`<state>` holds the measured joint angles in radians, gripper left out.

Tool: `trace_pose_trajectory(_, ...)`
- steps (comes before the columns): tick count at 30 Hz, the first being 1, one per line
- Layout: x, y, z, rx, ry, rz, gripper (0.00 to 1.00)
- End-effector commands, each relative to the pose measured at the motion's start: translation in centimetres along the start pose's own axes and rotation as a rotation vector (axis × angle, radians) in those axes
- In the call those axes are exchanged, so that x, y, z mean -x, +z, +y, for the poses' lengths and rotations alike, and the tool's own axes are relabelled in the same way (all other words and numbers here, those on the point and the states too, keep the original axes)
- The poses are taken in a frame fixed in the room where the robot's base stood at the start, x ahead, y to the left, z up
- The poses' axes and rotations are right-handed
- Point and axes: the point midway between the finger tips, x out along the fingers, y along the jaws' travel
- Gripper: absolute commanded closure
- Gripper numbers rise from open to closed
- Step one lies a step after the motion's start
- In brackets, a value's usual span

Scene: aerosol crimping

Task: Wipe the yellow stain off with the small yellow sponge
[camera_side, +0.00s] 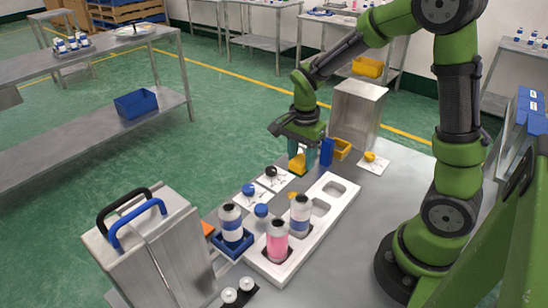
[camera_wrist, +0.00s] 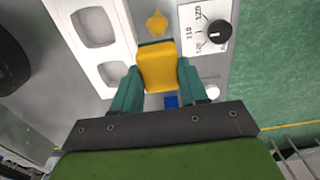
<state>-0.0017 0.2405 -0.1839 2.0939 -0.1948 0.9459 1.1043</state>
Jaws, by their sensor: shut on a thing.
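The small yellow sponge (camera_wrist: 157,68) is between the two teal fingers of my gripper (camera_wrist: 158,84), which is shut on it. In the side view the sponge (camera_side: 297,164) hangs under my gripper (camera_side: 300,158), above the table beyond the white tray. The yellow stain (camera_wrist: 157,22) is an irregular patch on the grey table, between the tray and a white dial card. The sponge is apart from it in the picture. In the side view the stain (camera_side: 293,195) shows partly at the tray's edge. The sponge's exact height above the table is hard to tell.
The white tray (camera_side: 334,213) holds a pink bottle (camera_side: 277,242) and a white-blue bottle (camera_side: 300,213). The dial card (camera_wrist: 208,28) lies beside the stain. A metal box with handles (camera_side: 158,258) stands front left.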

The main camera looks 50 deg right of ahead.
Motion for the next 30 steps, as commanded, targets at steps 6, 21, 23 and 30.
trace_pose_trajectory(6,-2.4,-0.1,0.1,0.000,0.004,0.000,0.90)
trace_pose_trajectory(21,-5.1,-0.1,0.0,-0.001,0.000,0.000,0.90)
trace_pose_trajectory(23,-5.1,-0.1,0.0,-0.001,-0.001,0.000,0.90)
trace_pose_trajectory(30,-5.1,-0.1,0.0,0.000,0.000,0.000,0.90)
